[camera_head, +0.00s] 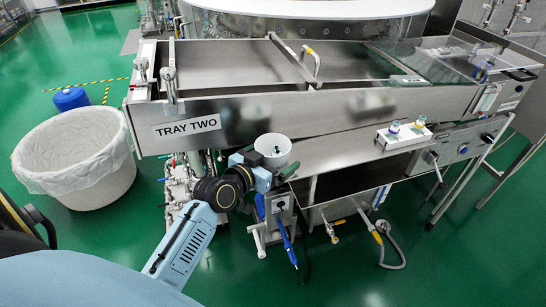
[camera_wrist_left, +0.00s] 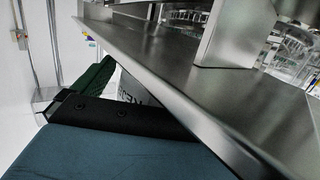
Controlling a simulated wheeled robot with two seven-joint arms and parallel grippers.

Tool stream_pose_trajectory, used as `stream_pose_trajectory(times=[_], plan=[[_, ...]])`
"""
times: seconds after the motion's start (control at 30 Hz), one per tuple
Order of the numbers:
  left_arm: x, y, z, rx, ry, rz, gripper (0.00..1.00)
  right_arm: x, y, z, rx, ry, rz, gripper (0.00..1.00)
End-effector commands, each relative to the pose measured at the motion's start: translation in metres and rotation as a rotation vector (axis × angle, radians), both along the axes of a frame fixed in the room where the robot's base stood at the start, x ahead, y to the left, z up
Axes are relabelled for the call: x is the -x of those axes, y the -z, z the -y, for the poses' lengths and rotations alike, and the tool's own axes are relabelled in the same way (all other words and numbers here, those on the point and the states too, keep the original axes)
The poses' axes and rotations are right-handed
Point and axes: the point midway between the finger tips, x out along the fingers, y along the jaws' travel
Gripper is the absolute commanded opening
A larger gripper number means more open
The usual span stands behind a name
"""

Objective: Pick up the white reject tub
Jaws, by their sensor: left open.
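A small white tub (camera_head: 273,148), open at the top, is at the front edge of the steel bench below the TRAY TWO panel. My left gripper (camera_head: 285,172) is open right at the tub, its dark fingers low beside the tub's front and right side. Whether they touch it I cannot tell. In the left wrist view a pale surface with dark letters (camera_wrist_left: 132,88), perhaps the tub, shows behind a dark finger with a green pad (camera_wrist_left: 92,84). The steel ledge hides the rest of it. My right gripper is not in view.
A large white lined bin (camera_head: 75,158) stands on the green floor at left, with a blue container (camera_head: 70,99) behind it. The steel shelf (camera_head: 340,152) runs right to small white-capped bottles (camera_head: 405,130). In the wrist view a steel edge (camera_wrist_left: 190,90) is close.

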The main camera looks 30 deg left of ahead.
Motion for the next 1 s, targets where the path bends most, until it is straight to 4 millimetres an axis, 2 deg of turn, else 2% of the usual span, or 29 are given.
stream_pose_trajectory(times=[0.2, 0.57, 0.83, 1.0], plan=[[0.0, 0.0, 0.0, 0.0, 0.0, 0.0, 0.97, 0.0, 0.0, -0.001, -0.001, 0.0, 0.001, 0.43], [0.0, 0.0, 0.0, 0.0, 0.0, -0.001, 0.49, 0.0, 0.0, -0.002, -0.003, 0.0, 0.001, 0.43], [0.0, -0.003, 0.0, 0.0, 0.0, 0.001, 0.49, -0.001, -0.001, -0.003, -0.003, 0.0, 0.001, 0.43], [0.0, -0.029, 0.0, -0.001, -0.001, 0.004, 0.49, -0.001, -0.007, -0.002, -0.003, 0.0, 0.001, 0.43]])
